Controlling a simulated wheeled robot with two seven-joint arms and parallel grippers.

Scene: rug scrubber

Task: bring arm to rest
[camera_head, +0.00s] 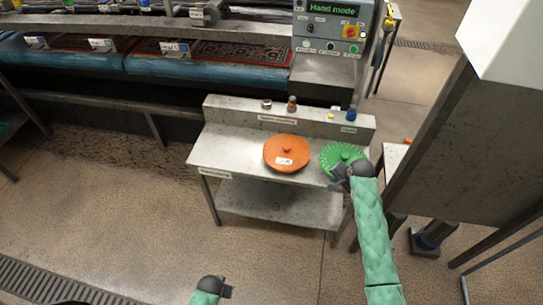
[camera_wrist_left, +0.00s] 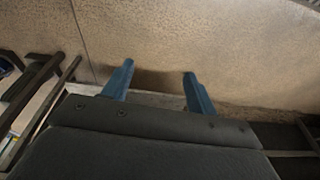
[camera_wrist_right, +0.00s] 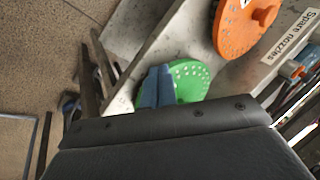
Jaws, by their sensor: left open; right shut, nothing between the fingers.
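My right arm, in a green sleeve, reaches up from the lower right in the head view. Its gripper (camera_head: 340,178) is over the right front edge of the metal table, at the green disc (camera_head: 335,152). In the right wrist view the blue fingers (camera_wrist_right: 158,88) are together and empty, in front of the green disc (camera_wrist_right: 188,80); I cannot tell whether they touch it. My left gripper (camera_head: 226,291) is low at the bottom of the head view, away from the table. In the left wrist view its blue fingers (camera_wrist_left: 158,80) are wide apart over bare floor.
The metal table (camera_head: 222,150) also holds an orange disc (camera_head: 287,153) and small nozzles on its back ledge. A machine with a control box (camera_head: 332,28) stands behind. A large metal cabinet (camera_head: 455,150) stands close right of my right arm. Floor at front left is clear.

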